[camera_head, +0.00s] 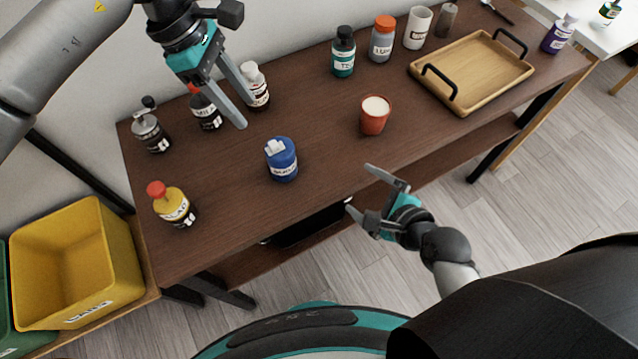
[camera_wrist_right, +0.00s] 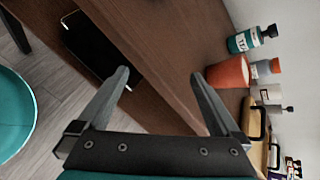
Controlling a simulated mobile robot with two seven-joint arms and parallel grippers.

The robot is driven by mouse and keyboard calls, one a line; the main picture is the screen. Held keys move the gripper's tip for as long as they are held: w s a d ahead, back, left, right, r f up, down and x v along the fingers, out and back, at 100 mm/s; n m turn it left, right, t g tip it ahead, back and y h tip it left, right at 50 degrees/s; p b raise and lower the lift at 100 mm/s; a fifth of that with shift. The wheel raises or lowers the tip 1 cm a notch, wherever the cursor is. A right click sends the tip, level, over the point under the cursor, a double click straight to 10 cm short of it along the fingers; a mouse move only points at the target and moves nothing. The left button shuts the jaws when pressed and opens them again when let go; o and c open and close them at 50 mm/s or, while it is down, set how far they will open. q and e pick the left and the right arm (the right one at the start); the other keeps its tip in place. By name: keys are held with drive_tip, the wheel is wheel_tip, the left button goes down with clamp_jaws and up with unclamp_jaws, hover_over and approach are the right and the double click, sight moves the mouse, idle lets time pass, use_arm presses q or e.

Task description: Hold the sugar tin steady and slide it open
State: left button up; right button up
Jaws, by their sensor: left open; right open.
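The sugar tin appears to be the blue round tin (camera_head: 282,161) with a white piece on top, upright near the middle of the brown table; its label is too small to read surely. My left gripper (camera_head: 240,108) is open and empty, above the back left of the table, behind and left of the tin. My right gripper (camera_head: 360,189) is open and empty near the table's front edge, right of the tin and apart from it. In the right wrist view my open fingers (camera_wrist_right: 160,74) have nothing between them, and the blue tin is not seen.
A red cup (camera_head: 373,118) stands right of the tin. Bottles (camera_head: 206,112) and a grinder (camera_head: 151,136) stand back left; a yellow bottle (camera_head: 173,206) stands front left. A wooden tray (camera_head: 470,72) sits at right. The brown tabletop (camera_head: 325,140) is clear around the tin.

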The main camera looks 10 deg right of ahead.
sight(275, 154)
drive_tip(key=a+r+m+t+y, duration=0.1)
drive_tip(key=a+r+m+y, duration=0.2)
drive_tip(key=a+r+m, duration=0.5)
drive_tip(key=shift+n, duration=0.4)
drive_tip(key=x, duration=1)
drive_tip(key=s+f+x, duration=0.1)
drive_tip(key=x, duration=0.5)
drive_tip(key=shift+w+a, duration=0.15)
drive_tip(key=shift+a, duration=0.2)
drive_tip(key=c, duration=1.5)
drive_tip(key=shift+o, duration=0.2)
drive_tip(key=shift+f, duration=0.1)
